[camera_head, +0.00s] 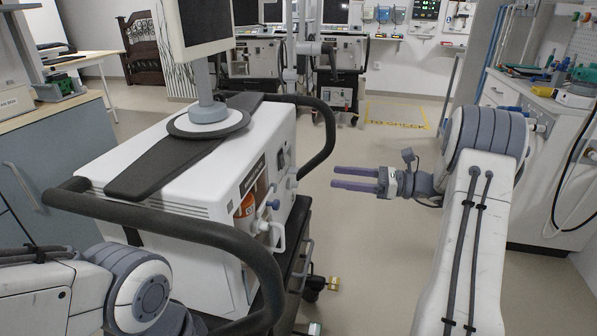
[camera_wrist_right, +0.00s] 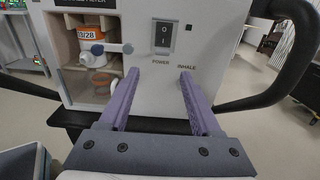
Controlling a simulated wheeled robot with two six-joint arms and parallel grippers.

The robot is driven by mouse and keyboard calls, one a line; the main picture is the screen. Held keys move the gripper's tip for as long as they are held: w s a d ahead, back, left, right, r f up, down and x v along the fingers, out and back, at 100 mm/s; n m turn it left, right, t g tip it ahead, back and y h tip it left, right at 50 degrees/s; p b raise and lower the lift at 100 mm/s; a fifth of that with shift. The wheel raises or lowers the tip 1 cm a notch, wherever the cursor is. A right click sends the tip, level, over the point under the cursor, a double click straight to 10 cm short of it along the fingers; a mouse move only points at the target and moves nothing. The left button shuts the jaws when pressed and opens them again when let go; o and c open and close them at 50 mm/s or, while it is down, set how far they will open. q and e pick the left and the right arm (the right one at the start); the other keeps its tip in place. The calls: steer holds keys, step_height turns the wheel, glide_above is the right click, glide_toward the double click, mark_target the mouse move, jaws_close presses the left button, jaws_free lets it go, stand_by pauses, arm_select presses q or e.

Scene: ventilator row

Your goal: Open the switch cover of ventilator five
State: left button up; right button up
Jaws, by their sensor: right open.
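A white ventilator (camera_head: 150,180) with black rails fills the left and middle of the head view; no number five is readable on it. Its panel faces my right gripper (camera_head: 334,177). In the right wrist view a dark rocker switch (camera_wrist_right: 165,37) in a grey frame sits above the words POWER and INHALE; I cannot tell whether a clear cover lies over it. The switch also shows small in the head view (camera_head: 281,160). My right gripper has its purple fingers apart and empty, pointing at the panel below the switch, not touching it. My left gripper is out of the head view.
An orange canister (camera_wrist_right: 90,40) and a white lever sit in a recess left of the switch. Black rails (camera_wrist_right: 285,60) curve out beside the panel. More ventilators (camera_head: 250,58) stand at the back. A cluttered bench (camera_head: 540,100) is at right.

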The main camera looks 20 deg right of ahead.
mark_target(298, 170)
steer(key=b+x, duration=0.1)
steer(key=x, duration=0.9)
steer(key=shift+w+d+r+b, duration=0.1)
steer(key=shift+w+r+b, duration=0.15)
steer(key=shift+b, duration=0.1)
jaws_close()
steer(key=shift+r, duration=0.1)
